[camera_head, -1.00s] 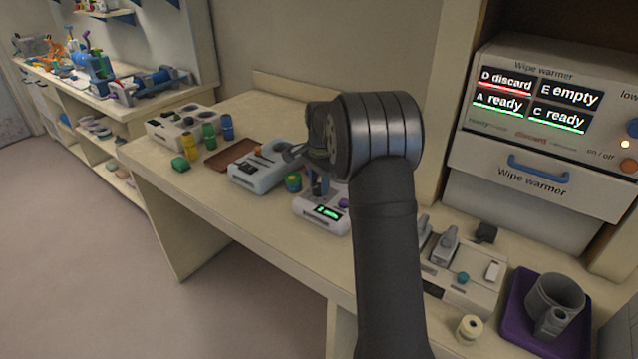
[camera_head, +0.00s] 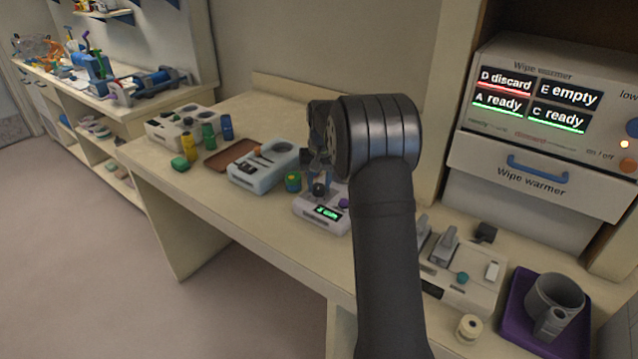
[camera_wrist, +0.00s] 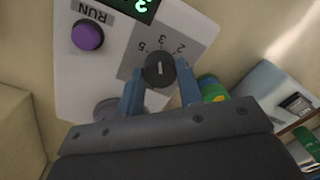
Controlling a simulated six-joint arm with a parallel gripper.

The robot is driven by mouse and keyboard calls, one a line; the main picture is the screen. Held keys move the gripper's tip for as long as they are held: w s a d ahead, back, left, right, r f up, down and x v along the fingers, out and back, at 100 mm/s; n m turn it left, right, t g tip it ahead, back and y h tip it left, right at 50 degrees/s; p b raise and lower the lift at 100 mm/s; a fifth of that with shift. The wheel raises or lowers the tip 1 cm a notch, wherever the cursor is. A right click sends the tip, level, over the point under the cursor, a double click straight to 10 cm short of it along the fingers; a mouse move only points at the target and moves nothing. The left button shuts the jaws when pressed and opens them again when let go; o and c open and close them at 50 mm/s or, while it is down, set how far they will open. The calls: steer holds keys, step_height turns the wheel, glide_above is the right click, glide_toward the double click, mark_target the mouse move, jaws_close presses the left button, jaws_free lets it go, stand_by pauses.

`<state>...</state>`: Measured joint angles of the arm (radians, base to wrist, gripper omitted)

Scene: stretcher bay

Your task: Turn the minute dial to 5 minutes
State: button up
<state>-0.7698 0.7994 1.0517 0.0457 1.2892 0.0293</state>
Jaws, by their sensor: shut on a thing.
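The timer unit, a pale box (camera_wrist: 75,65), shows a dark round minute dial (camera_wrist: 159,71) in the wrist view. The dial has a white pointer line on a grey scale marked 5, 3, 2; the line points roughly toward the 3. My gripper (camera_wrist: 160,87) is shut on the dial, one blue finger on each side. A green-lit display (camera_wrist: 142,4) is cut off at the top edge and seems to show a 3. In the head view the unit (camera_head: 316,223) stands on the bench under my gripper (camera_head: 319,184), with its display (camera_head: 327,213) lit.
A purple RUN button (camera_wrist: 87,35) sits left of the dial. A green-and-yellow jar (camera_head: 293,182) and a light-blue device (camera_head: 262,166) stand close to the left.

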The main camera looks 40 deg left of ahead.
mark_target(321, 185)
steer(key=n, duration=0.6)
steer(key=shift+r, duration=0.1)
steer(key=shift+n, duration=0.3)
stand_by(0.3)
steer(key=o, duration=1)
steer(key=r, duration=1.7)
steer(key=shift+w+d+r, duration=0.1)
steer(key=shift+w+r, duration=0.05)
steer(key=shift+w, duration=0.25)
